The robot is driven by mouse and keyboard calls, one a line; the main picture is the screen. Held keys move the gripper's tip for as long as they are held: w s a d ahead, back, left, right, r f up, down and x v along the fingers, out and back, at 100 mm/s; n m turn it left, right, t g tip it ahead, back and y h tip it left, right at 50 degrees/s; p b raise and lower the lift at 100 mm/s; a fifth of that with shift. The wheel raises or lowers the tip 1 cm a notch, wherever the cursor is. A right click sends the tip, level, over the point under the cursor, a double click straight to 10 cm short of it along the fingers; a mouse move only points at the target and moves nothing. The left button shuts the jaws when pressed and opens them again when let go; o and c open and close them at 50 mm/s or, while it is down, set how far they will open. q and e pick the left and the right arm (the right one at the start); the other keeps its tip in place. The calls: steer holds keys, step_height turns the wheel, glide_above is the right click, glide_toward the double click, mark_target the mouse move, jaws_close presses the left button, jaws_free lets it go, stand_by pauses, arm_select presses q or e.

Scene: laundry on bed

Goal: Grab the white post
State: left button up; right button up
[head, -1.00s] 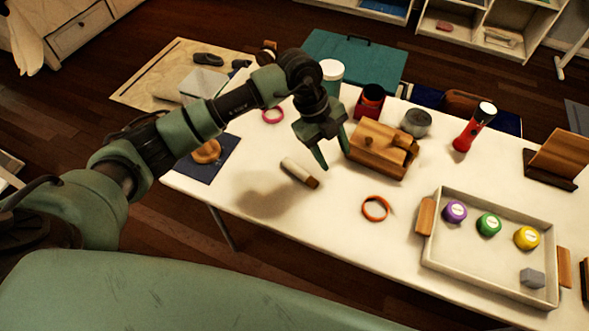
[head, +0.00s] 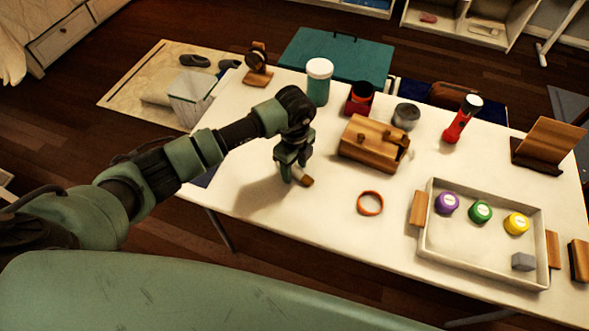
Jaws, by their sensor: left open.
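The white post (head: 305,180) lies on its side on the white table. Only its brown end and a little of its white body show, because my left gripper covers the rest. My left gripper (head: 291,175) points down over the post, with its open fingers low around or beside it. I cannot tell whether the fingers touch it. My right gripper is out of view.
A wooden box (head: 372,143) stands just right of the gripper, and an orange ring (head: 370,203) lies in front of it. A tray (head: 432,262) with coloured round pieces is at the right. A teal jar (head: 318,85) stands behind.

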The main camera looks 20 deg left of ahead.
arm_select(q)
jaws_close()
stand_by(0.6)
